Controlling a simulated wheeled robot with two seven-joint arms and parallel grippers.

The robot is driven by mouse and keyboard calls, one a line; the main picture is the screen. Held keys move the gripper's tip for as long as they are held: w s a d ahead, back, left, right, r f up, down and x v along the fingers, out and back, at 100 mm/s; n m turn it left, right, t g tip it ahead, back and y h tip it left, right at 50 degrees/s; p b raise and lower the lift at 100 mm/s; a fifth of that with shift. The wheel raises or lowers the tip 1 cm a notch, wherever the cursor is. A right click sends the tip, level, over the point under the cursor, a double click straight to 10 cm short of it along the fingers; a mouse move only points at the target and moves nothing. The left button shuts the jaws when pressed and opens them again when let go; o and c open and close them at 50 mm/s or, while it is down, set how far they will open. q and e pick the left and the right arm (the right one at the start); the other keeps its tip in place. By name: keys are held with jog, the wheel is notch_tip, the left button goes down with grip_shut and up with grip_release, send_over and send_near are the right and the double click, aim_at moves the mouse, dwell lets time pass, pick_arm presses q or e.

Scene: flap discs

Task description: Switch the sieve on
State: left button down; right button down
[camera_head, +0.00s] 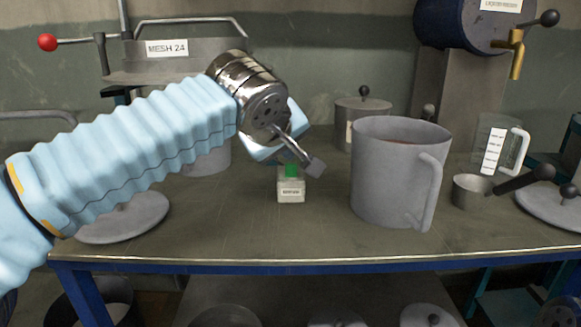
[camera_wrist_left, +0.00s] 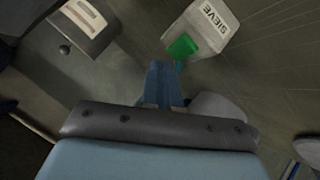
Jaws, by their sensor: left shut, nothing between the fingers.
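The sieve switch is a small white box (camera_head: 291,190) with a green button (camera_head: 291,170) on top, standing on the table in front of my left arm. In the left wrist view the box (camera_wrist_left: 208,32) reads SIEVE, and its green button (camera_wrist_left: 183,46) sticks out toward my fingers. The sieve (camera_head: 165,68), labelled MESH 24, stands at the back left, partly behind my arm.
A large grey jug (camera_head: 395,175) stands right of the switch box. A lidded grey pot (camera_head: 362,108) is behind it. A small dark-handled scoop (camera_head: 471,191) and a clear measuring jug (camera_head: 497,145) are farther right. A round lid (camera_head: 125,218) lies at the left.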

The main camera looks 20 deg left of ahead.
pick_arm(q)
jog(key=shift+f, duration=0.15)
dwell(0.4)
jog(key=shift+f+b, duration=0.25)
jog(key=shift+b, duration=0.15)
